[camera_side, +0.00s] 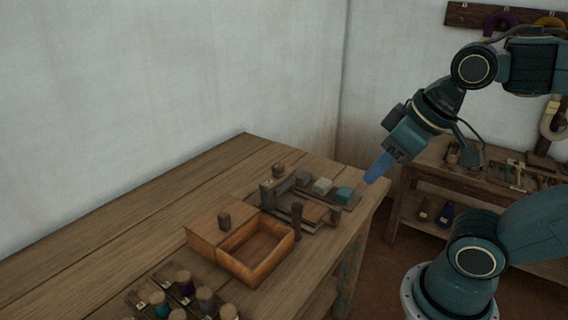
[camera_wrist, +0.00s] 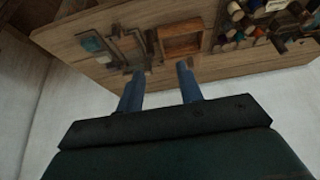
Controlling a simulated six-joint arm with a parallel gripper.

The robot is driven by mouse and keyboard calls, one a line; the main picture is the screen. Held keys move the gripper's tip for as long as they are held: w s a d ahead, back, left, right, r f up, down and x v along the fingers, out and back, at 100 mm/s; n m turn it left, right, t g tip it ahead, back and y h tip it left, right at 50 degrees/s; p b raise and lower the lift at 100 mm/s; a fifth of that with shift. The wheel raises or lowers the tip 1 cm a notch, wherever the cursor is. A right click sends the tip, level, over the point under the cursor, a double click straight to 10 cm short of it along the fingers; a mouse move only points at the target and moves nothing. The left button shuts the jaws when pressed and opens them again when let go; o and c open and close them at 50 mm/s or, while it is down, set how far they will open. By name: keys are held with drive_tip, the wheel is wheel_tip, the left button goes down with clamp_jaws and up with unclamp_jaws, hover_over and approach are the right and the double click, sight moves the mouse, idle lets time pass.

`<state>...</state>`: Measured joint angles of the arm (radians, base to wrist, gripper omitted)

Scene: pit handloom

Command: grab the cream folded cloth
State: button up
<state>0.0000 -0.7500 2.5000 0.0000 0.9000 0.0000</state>
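The cream folded cloth (camera_side: 322,186) looks pale grey-white in the side view. It lies in a row on the far right end of the wooden table, between a teal folded cloth (camera_side: 345,195) and a darker grey one (camera_side: 302,178).
A wooden frame with upright posts (camera_side: 297,216) stands close in front of the cloths. An open wooden box (camera_side: 262,250) and several thread spools (camera_side: 184,281) sit nearer. The table's left part (camera_side: 110,222) is bare. A second bench (camera_side: 430,165) stands behind at right.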

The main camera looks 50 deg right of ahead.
drive_tip(key=o, duration=0.7)
drive_tip(key=shift+c, duration=0.2)
drive_tip(key=shift+w+r, duration=0.1)
